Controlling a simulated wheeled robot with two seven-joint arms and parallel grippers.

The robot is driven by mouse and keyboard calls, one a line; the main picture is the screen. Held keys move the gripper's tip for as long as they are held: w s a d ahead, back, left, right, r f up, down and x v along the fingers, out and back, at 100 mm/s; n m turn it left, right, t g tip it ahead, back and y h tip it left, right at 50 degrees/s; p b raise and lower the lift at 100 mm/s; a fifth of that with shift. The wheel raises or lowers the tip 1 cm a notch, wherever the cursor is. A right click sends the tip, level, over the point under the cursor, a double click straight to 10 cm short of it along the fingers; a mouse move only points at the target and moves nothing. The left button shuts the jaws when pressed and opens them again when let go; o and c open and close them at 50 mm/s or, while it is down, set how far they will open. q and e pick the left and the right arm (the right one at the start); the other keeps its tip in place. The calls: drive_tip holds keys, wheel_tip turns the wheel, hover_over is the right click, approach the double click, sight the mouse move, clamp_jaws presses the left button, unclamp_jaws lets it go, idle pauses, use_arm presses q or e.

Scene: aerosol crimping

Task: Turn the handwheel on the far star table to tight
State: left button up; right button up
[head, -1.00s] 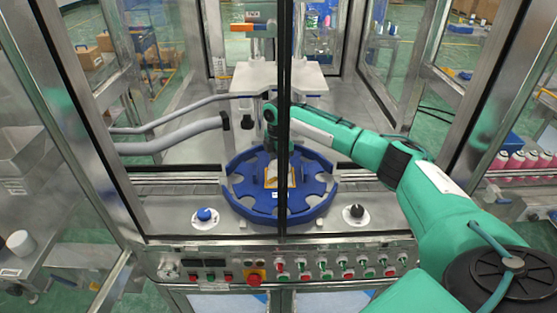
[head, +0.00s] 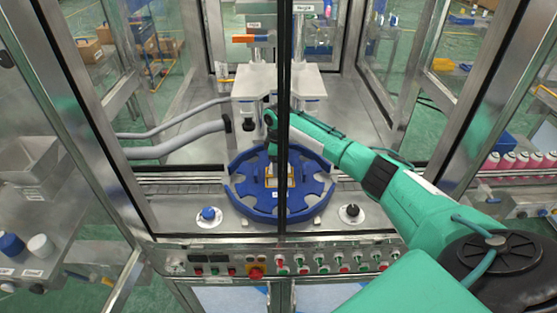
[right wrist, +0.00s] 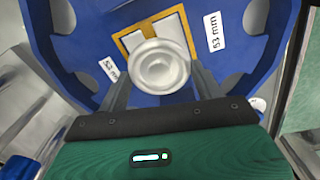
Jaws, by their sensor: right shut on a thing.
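The star table (head: 237,194) is a blue notched disc in the middle of the machine in the head view. In the right wrist view the blue table (right wrist: 75,45) fills the background, with a yellow-edged plate and a "53 mm" label. The handwheel (right wrist: 160,67) is a round, pale silver knob over that plate. My right gripper (right wrist: 160,78) reaches it from above, with one finger on each side, and is shut on it. In the head view the right gripper (head: 273,155) is partly hidden by the dark door edge. My left gripper is not in view.
The dark door edge (head: 283,100) runs down the middle of the head view. A blue knob (head: 208,214) and a black knob (head: 352,211) flank the table. A white block (head: 305,83) with a press stands behind. The control panel (head: 330,262) is in front.

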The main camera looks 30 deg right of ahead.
idle(0.3)
drive_tip(key=o, duration=1)
drive_tip(key=shift+c, duration=0.2)
drive_tip(key=shift+r, duration=0.15)
drive_tip(key=shift+w+r, duration=0.1)
drive_tip(key=shift+r, duration=0.2)
wheel_tip(320, 180, up, 13)
drive_tip(key=b, duration=0.5)
